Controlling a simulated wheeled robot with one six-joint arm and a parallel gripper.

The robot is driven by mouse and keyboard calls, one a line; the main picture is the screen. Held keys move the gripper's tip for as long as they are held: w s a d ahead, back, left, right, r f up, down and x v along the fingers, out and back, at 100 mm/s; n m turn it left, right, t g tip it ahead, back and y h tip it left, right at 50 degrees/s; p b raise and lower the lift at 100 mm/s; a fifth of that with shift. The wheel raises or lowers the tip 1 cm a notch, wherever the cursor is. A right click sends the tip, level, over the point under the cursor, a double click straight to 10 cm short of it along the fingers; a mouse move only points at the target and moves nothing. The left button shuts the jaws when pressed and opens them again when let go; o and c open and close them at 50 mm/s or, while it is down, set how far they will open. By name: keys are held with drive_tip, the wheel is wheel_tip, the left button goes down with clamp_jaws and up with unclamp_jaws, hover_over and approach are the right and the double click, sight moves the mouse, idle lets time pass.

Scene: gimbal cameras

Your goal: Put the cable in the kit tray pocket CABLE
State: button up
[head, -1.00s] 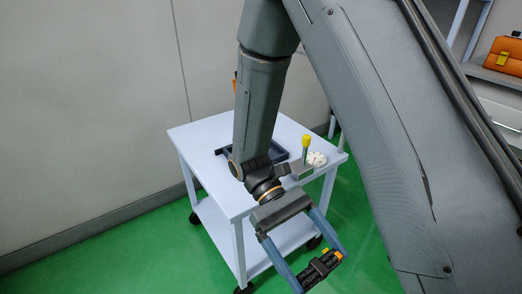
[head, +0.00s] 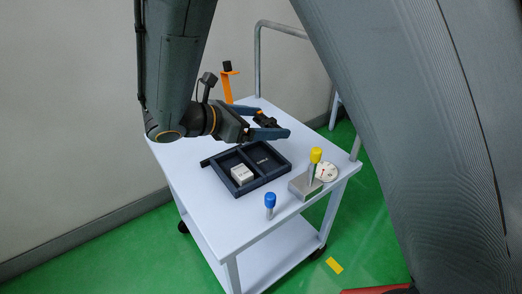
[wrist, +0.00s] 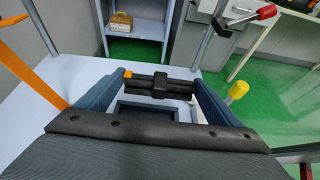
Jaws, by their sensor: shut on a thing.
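My gripper (head: 278,126) is shut on the cable (head: 266,119), a black bundle with an orange end. In the wrist view the cable (wrist: 160,84) spans between the two blue fingers. My gripper holds it above the cart top, over or just behind the back right of the dark kit tray (head: 228,186). The tray has two pockets. The right pocket (head: 268,162) is empty and has small white lettering, hard to read. The left pocket holds a white box (head: 242,175). In the wrist view part of the tray (wrist: 147,104) shows below the cable.
A blue-capped tube (head: 270,203) stands in front. An orange stand (head: 227,88) and a grey rail (head: 258,58) rise at the back.

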drive_tip(key=shift+w+a+r, duration=0.1)
drive_tip(key=shift+w+a, duration=0.2)
drive_tip(key=shift+w, duration=0.25)
drive_tip(key=shift+w+f, duration=0.15)
drive_tip(key=shift+f, duration=0.05)
wheel_tip(320, 180, down, 9)
drive_tip(key=shift+a+f+b, duration=0.1)
drive_tip(key=shift+f+b, duration=0.1)
drive_tip(key=shift+b, duration=0.75)
drive_tip(key=shift+f, duration=0.4)
drive_tip(key=shift+f, duration=0.25)
drive_tip(key=o, duration=1)
drive_tip(key=shift+f, duration=0.1)
